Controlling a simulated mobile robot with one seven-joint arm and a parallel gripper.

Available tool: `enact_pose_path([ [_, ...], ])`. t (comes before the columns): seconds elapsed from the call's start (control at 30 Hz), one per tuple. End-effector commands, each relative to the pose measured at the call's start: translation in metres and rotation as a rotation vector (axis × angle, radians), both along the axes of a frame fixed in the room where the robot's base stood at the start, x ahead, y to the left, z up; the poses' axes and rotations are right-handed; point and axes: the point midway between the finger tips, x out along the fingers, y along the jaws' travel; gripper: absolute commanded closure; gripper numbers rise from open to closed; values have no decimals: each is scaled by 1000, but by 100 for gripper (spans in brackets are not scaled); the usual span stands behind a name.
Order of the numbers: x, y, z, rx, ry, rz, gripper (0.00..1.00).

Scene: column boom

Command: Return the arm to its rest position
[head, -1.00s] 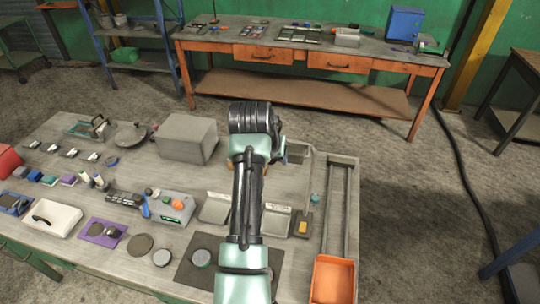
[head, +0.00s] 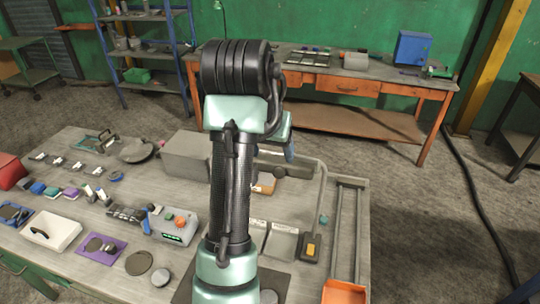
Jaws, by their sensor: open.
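My arm (head: 231,190) rises from the bottom of the head view, a little left of centre. Its black ribbed joint (head: 238,68) is at the top, in front of the back workbench. A pale green link (head: 243,114) sits just below that joint. My gripper's fingers cannot be made out; they are hidden behind the arm. No held object shows. The arm stands over the near table (head: 75,265) and covers part of it.
A grey box (head: 188,158) and a control box with an orange button (head: 176,226) stand left of my arm. An orange tray (head: 344,292) is at the lower right. An orange workbench (head: 345,87) stands behind. Open floor lies right of the table.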

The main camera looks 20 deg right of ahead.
Motion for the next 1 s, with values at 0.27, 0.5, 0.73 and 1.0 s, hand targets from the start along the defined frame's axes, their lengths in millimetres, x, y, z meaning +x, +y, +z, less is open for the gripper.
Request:
enact_pose_path([
  [0.27,-4,3,7,0,0,1,34],
  [0.5,-3,2,6,0,0,1,34],
  [0.73,10,1,16,-71,-146,42,34],
  [1.0,15,45,124,-358,-850,242,34],
])
